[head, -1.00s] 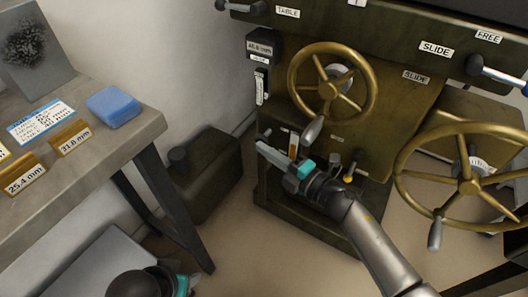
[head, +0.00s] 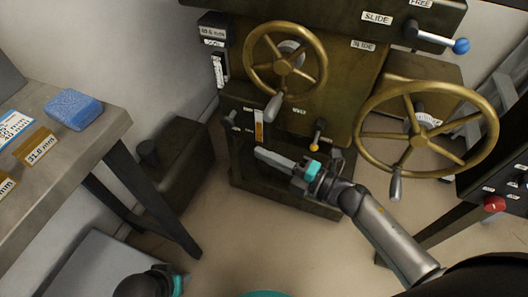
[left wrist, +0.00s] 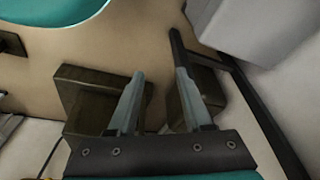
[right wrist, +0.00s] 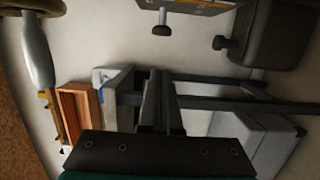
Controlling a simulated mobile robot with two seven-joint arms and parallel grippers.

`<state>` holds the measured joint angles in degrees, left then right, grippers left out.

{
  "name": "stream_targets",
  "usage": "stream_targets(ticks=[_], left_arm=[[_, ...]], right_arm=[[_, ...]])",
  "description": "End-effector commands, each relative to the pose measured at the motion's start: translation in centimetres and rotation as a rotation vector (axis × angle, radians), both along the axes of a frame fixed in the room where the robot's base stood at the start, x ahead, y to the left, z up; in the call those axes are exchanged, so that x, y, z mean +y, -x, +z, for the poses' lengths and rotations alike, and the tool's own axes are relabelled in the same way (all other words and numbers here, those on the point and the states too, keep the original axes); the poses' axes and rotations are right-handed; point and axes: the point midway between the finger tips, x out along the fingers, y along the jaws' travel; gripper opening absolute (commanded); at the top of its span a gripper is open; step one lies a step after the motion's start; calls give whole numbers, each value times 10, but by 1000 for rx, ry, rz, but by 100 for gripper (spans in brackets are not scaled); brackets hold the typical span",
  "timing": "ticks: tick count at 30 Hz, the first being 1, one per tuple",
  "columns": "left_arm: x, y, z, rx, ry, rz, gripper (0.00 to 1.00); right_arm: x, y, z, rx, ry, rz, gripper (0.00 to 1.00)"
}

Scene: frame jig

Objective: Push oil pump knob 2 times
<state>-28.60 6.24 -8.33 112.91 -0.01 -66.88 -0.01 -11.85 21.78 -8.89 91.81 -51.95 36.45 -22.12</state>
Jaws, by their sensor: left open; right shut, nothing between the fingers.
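A small black knob (head: 232,118) sticks out at the left of the machine's lower panel, beside an amber sight glass (head: 259,128); it looks like the oil pump knob, but its label is too small to read. A black knob (right wrist: 161,25) also shows at the top of the right wrist view. My right gripper (head: 258,153) is shut and empty, pointing left just below the sight glass, apart from the knob in the picture. It shows shut in the right wrist view (right wrist: 160,104). My left gripper (left wrist: 160,72) is open and empty, low over the floor.
Two brass handwheels (head: 285,63) (head: 426,130) and a yellow-tipped lever (head: 317,132) are near the right arm. A dark box (head: 165,180) with its own knob stands on the floor at left. A workbench (head: 75,150) with a blue block (head: 73,108) is farther left.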

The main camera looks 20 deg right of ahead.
Motion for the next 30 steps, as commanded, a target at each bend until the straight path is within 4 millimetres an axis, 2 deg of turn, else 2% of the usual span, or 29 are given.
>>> stream_targets(ticks=[11,14,17,19,23,26,30], left_arm=[[0,-1,2,-4,1,0,50],[3,3,-16,13,-6,-1,50],[8,7,-33,22,-13,-2,50],[12,13,-47,31,-20,-3,50],[21,26,-71,43,-30,-6,50],[30,40,-87,54,-39,-8,50],[43,64,-104,68,-52,-8,50]], right_arm=[[-4,-2,-5,33,-20,-27,0],[-17,-6,-20,125,-73,-103,0],[-38,-7,-48,276,-156,-230,0],[-54,-2,-75,400,-223,-338,0],[-83,20,-127,630,-337,-543,0],[-102,50,-167,805,-415,-706,0],[-120,109,-219,1047,-510,-942,0]])
